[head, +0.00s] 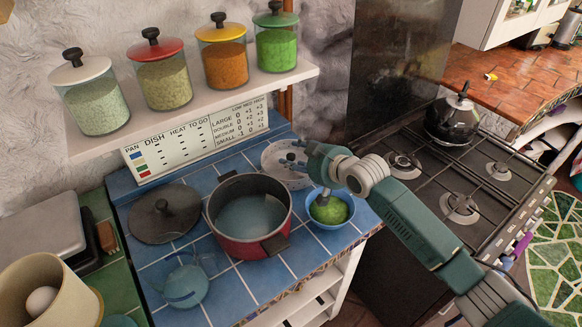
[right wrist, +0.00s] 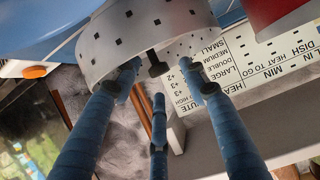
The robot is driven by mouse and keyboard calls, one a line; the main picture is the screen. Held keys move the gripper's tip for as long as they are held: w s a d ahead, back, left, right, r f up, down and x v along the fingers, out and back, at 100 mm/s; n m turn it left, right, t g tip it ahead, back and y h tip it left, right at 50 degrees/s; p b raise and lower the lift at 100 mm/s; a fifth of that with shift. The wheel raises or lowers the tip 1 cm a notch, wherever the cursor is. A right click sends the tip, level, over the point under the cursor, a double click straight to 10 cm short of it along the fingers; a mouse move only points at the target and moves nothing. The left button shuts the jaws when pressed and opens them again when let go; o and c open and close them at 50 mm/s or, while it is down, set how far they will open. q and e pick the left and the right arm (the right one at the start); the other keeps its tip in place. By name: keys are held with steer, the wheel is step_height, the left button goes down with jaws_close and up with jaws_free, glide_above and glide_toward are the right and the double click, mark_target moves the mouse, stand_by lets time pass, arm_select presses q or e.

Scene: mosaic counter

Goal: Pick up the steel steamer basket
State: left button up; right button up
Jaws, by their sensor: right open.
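The steel steamer basket (head: 272,160) is a pale grey perforated dish on the blue tiled counter, behind and to the right of the red pot. My right gripper (head: 308,163) is over its right side and hides part of it. In the right wrist view the basket's perforated wall (right wrist: 112,45) fills the top, with a small dark knob at its middle. My right gripper (right wrist: 160,82) is open, its blue fingers spread at the basket around the knob. I cannot tell whether they touch it.
The red pot (head: 226,243) stands left of the basket, a blue bowl with green contents (head: 330,210) in front-right. A dark lid (head: 165,213) and a teal glass vessel (head: 186,284) are further left. A shelf of jars (head: 210,100) overhangs behind; the stove (head: 440,190) is right.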

steer(key=shift+x, duration=0.8)
steer(key=shift+c, duration=0.2)
jaws_close()
